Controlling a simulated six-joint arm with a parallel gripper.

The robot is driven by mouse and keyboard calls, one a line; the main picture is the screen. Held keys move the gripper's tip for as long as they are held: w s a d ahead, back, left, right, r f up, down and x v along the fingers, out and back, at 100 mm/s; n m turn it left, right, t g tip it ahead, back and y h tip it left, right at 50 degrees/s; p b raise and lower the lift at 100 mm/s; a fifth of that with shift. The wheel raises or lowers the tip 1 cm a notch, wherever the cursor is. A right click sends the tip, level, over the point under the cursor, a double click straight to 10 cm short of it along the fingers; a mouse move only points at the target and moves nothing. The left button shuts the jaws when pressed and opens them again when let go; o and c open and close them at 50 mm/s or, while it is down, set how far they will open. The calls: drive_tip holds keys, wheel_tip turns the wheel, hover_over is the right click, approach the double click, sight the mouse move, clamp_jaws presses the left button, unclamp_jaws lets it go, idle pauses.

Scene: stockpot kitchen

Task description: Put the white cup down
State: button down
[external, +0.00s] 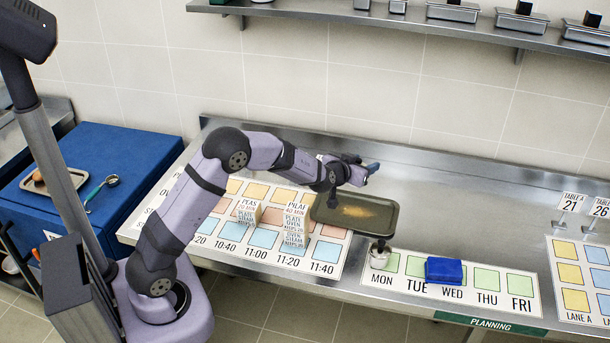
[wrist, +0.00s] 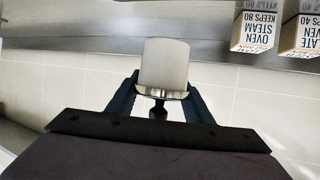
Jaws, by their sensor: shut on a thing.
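My gripper (external: 371,169) is raised above the counter, to the back of the dark tray, pointing towards the wall. In the wrist view its two dark blue fingers (wrist: 160,98) are shut on the white cup (wrist: 163,62). The cup shows as a pale, plain block with a shiny curved edge at its lower end in the picture. In the external view I cannot make out the cup clearly at the fingers. I cannot tell the cup's tilt exactly.
A dark tray (external: 328,213) lies below my gripper. A small pot (external: 379,261) with a dark top stands at MON.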

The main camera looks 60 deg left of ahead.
drive_tip(key=h, duration=0.1)
hover_over(371, 209)
drive_tip(key=shift+m, duration=0.4)
drive_tip(key=shift+w+f+p, duration=0.15)
drive_tip(key=shift+f+p, duration=0.35)
drive_tip(key=shift+f, duration=4.45)
drive_tip(key=shift+f, duration=0.2)
drive_tip(key=c, duration=0.9)
unclamp_jaws()
drive_tip(key=shift+r, duration=0.25)
drive_tip(key=b+v, duration=0.1)
drive_tip(key=v, duration=0.5)
drive_tip(key=b+v, duration=0.1)
drive_tip(key=v, duration=0.5)
drive_tip(key=shift+f, duration=0.2)
drive_tip(key=shift+d, duration=0.1)
